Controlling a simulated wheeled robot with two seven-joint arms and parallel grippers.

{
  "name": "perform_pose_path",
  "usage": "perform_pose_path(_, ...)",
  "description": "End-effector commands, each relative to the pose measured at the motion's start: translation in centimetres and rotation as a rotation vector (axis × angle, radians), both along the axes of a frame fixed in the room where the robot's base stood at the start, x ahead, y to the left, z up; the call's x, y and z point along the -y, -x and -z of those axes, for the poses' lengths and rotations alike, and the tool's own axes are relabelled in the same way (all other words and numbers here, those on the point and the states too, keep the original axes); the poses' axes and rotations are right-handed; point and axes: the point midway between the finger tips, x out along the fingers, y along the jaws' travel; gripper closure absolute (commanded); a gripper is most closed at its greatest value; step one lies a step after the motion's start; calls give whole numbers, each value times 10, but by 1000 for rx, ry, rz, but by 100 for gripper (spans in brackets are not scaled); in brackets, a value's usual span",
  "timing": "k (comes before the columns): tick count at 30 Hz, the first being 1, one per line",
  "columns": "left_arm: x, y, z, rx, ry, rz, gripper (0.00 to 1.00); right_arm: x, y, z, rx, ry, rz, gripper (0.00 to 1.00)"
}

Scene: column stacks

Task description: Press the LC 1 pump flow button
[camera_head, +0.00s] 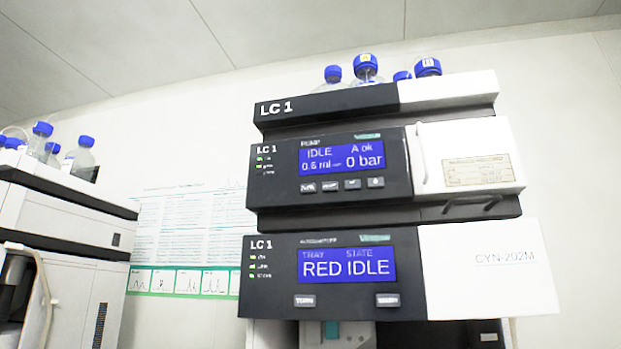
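The LC 1 stack fills the middle and right of the head view. Its pump module (400,200) has a dark front marked LC 1 and PUMP. The blue pump display (342,158) reads IDLE, A ok, a flow of about 0.6 ml and 0 bar. Below the display is a row of several small grey buttons (330,185). Their labels are too small to read surely, so I cannot tell which one is flow. Neither of my grippers is in view, and nothing covers the buttons.
Below the pump, the autosampler module (335,238) shows RED and IDLE above two buttons. Blue-capped bottles (366,68) stand on top of the stack. Another instrument stack (70,215) stands at the left. A wall chart (180,225) hangs between the stacks.

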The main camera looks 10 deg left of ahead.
Motion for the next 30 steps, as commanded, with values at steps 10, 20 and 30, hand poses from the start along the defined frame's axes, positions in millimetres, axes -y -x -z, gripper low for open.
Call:
perform_pose_path(10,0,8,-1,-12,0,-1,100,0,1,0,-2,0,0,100)
perform_pose_path(20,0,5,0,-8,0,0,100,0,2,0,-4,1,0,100)
perform_pose_path(30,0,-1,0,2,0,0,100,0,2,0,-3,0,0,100)
